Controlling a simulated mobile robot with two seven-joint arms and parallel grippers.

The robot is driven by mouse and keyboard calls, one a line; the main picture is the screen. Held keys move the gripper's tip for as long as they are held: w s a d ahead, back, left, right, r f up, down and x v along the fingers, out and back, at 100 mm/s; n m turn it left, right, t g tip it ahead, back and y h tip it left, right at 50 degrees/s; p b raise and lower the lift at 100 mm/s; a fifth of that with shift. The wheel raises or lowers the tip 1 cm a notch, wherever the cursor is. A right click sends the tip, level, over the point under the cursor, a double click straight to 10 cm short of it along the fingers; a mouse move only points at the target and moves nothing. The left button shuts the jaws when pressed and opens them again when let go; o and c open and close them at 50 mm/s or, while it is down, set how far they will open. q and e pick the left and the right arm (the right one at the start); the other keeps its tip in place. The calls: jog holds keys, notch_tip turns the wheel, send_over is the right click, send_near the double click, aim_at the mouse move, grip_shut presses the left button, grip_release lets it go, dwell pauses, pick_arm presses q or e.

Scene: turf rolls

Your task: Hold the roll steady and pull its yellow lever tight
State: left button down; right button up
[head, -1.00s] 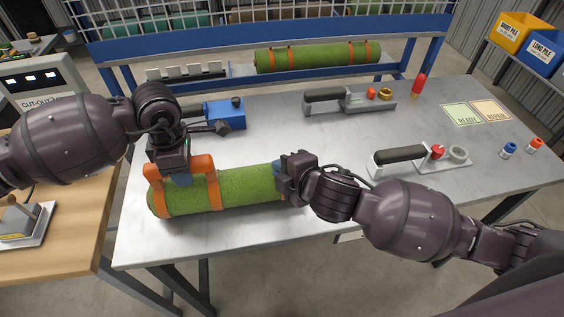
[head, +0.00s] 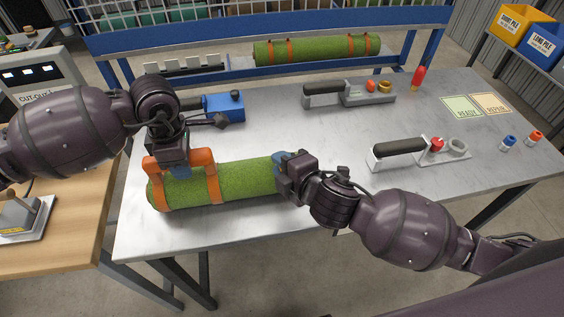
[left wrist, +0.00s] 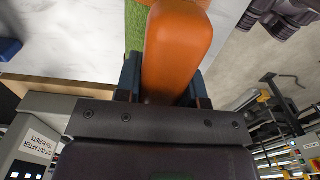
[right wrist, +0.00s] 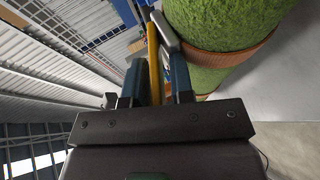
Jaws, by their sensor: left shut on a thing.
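The green turf roll (head: 240,180) lies on the steel table, with orange straps and an orange handle (head: 180,158) at its left end. My left gripper (head: 180,172) is shut on the orange handle, which fills the gap between its fingers in the left wrist view (left wrist: 170,75). My right gripper (head: 284,163) is at the roll's right end. In the right wrist view the yellow lever (right wrist: 153,60) stands between its fingers, with a gap still visible, beside the roll (right wrist: 225,25) and its strap. The lever is hidden in the head view.
On the steel table (head: 300,135) are a blue device (head: 224,107), two black-handled tools (head: 345,92) (head: 405,148), a red-topped marker (head: 417,79), and READY and REPAIR cards (head: 462,107). Another strapped roll (head: 315,49) lies behind. The table's middle is clear.

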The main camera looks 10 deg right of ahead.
jog(key=shift+o, duration=0.8)
